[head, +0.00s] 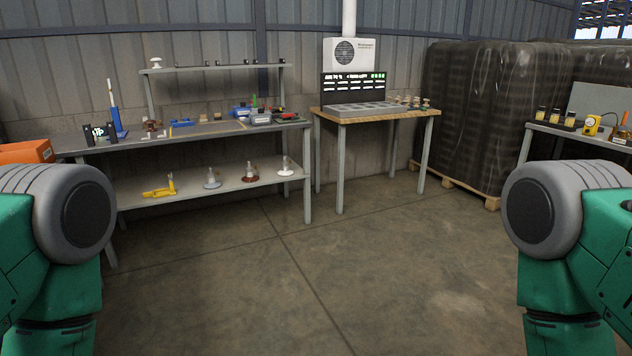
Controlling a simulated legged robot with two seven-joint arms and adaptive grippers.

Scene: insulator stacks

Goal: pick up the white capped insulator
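Three small insulators stand apart on the lower shelf of the left workbench. One has a white disc-shaped base (286,171), one a brown base (249,177) and one a grey base (212,182). Each has a narrow upright part above the disc. A white mushroom-shaped piece (156,63) sits at the left end of the raised top shelf. At this distance I cannot tell which piece is the white capped insulator. Both my grippers are out of view; only green and grey parts of my arms show at the lower left and right.
The workbench (150,145) holds tools and small parts. A wooden-topped table (375,117) with a grey tray stands right of it. Wrapped pallet stacks (475,110) fill the back right. Another bench (570,130) is at far right. The floor (300,270) between is clear.

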